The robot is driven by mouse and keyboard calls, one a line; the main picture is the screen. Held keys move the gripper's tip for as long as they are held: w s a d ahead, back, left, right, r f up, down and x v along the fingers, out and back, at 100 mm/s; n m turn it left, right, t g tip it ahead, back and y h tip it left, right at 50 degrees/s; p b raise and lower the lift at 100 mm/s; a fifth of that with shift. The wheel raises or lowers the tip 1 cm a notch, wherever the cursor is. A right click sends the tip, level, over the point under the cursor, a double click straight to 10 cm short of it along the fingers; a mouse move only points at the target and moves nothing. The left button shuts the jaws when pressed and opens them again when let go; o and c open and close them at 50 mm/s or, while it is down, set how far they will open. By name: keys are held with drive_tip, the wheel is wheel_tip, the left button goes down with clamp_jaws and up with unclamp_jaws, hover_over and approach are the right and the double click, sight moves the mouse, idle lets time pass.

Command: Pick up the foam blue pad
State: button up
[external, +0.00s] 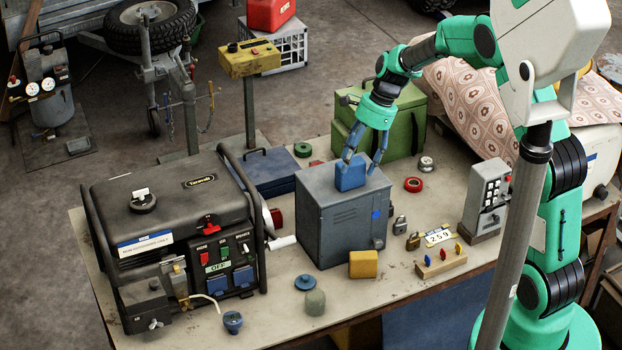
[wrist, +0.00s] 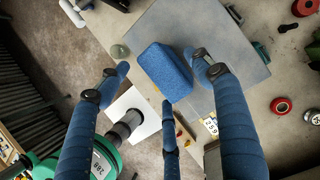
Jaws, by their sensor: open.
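The foam blue pad (external: 349,175) is a rounded blue block standing on top of a grey metal cabinet (external: 335,225) on the workbench. In the wrist view the pad (wrist: 163,72) lies between my fingers. My gripper (external: 360,164) is over the cabinet with its blue fingers pointing down close to the pad. In the wrist view my gripper (wrist: 162,75) is open, with one finger left of the pad, one at its right edge and one below it. I cannot tell whether any finger touches the pad.
A black generator (external: 175,235) stands left of the cabinet. A green box (external: 400,120) is behind it. The cabinet top around the pad looks clear.

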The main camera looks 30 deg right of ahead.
drive_tip(key=shift+x, duration=1.1)
drive_tip(key=c, duration=0.9)
